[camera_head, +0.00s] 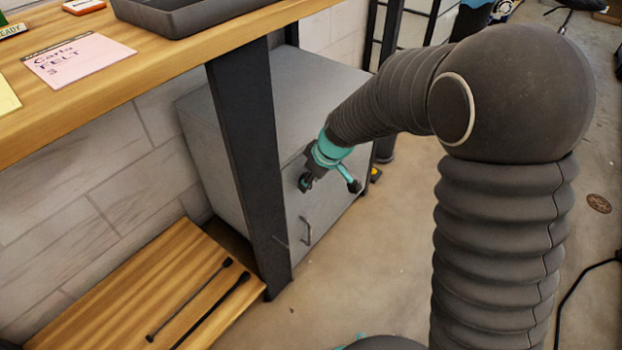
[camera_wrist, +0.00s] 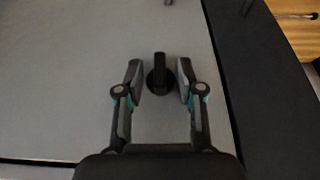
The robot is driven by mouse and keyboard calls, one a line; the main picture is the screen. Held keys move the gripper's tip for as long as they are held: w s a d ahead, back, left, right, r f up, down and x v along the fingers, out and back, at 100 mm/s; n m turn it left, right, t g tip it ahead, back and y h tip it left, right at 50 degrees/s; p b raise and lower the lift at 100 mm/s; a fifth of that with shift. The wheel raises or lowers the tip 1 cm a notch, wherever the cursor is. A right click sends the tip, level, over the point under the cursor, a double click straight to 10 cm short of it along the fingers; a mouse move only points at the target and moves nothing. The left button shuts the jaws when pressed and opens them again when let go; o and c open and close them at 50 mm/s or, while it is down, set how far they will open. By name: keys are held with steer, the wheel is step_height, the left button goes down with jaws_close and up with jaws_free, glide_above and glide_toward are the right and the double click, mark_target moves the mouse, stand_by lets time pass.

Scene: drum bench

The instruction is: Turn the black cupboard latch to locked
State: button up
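The black latch (camera_wrist: 159,77) shows in the wrist view as a round base with a raised bar on the grey cupboard door (camera_wrist: 70,80). Its bar points up and down in that picture. My gripper (camera_wrist: 159,82) is open, with one finger on each side of the latch and a gap showing on both sides. In the head view my gripper (camera_head: 305,183) is at the front of the grey cupboard (camera_head: 330,225), under the bench. The latch cannot be made out there. The cupboard's handle (camera_head: 307,231) is below my gripper.
A dark bench leg (camera_head: 250,160) stands close left of the cupboard front. The wooden bench top (camera_head: 120,90) holds a dark tray (camera_head: 190,12) and a pink card (camera_head: 80,55). Two drumsticks or mallets (camera_head: 205,310) lie on a low wooden shelf (camera_head: 120,310).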

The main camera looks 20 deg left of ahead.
jaws_close()
steer(key=shift+w+b, duration=0.1)
steer(key=shift+b, duration=0.35)
steer(key=shift+w+f+g+y+b, duration=0.1)
steer(key=shift+g+y+b, duration=0.3)
steer(key=shift+g+b, duration=0.2)
steer(key=shift+w+d+f+m+g+y+b, duration=0.1)
steer(key=shift+w+f+m+g+y+b, duration=0.2)
steer(key=shift+m+g+y, duration=0.95)
steer(key=shift+w+d+f+m+g+y+b, duration=0.15)
steer(key=shift+g+y+b, duration=0.25)
steer(key=shift+g+y, duration=1.85)
steer(key=shift+w+a+f+m+g+y+b, duration=0.15)
steer(key=shift+m+g+y+b, duration=0.45)
steer(key=shift+g, duration=2.4)
steer(key=shift+s+m, duration=0.1)
steer(key=shift+m, duration=0.2)
